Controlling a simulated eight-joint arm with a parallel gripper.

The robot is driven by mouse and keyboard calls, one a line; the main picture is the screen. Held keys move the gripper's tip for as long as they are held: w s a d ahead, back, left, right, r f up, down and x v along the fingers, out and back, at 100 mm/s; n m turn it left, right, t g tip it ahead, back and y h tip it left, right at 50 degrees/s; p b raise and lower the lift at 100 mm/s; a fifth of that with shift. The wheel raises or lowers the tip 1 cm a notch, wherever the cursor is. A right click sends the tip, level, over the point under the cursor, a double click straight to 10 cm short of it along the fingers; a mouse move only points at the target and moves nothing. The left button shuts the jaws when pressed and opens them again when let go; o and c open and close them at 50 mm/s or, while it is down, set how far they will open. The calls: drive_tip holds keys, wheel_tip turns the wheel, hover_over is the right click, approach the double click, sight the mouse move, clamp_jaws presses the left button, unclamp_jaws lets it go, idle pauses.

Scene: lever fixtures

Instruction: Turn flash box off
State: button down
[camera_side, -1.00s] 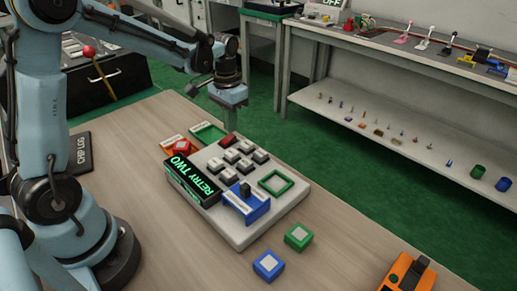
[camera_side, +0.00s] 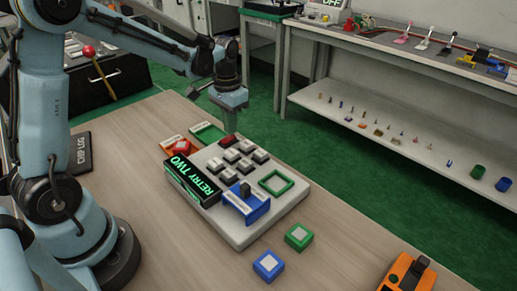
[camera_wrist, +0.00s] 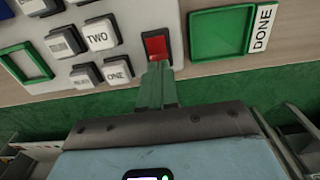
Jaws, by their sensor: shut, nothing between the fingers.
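The flash box (camera_side: 250,226) is a light grey panel on the wooden table with a lit green display (camera_side: 193,180) reading "RETRY TWO". A red switch (camera_side: 226,141) sits at its far edge and also shows in the wrist view (camera_wrist: 156,46). My gripper (camera_wrist: 159,68) is shut and empty, its fingertips at the lower edge of the red switch in the wrist view.
Grey keys (camera_side: 237,157), a blue slider fixture (camera_side: 246,207) and an empty green frame (camera_side: 277,183) are on the box. A green tray (camera_side: 207,132) labelled DONE is beside it. Green (camera_side: 299,237) and blue (camera_side: 268,266) blocks lie in front.

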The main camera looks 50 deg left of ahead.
sight(230, 138)
drive_tip(key=shift+f, duration=0.55)
idle(0.4)
drive_tip(key=shift+r, duration=3.5)
drive_tip(key=s+d+r+t, duration=0.1)
drive_tip(key=s+d+t, duration=0.6)
drive_tip(key=s, duration=0.4)
drive_tip(key=shift+d+r, duration=0.4)
drive_tip(key=shift+s, duration=0.1)
